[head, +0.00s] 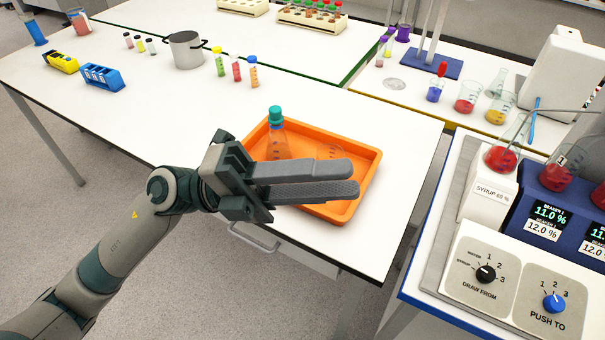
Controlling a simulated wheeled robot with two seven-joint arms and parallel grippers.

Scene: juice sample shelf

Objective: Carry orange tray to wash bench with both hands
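The orange tray (372,165) lies on the white table near its front right corner. Inside it stand a flask with a teal cap (276,138) and a clear glass vessel (331,152), partly hidden by my fingers. My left gripper (354,178) reaches in from the left, its two grey fingers stretched across the front part of the tray and hiding some of it. The fingers overlap in this view, so any gap or contact with the tray cannot be judged. My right gripper is not in view. I cannot tell which surface is the wash bench.
Behind the tray are small capped vials (236,70), a metal pot (185,50) and a blue rack (101,77). A bench with flasks (468,96) is at the back right. A dispenser with dials (485,272) stands at right. Grey floor (190,260) is open at front left.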

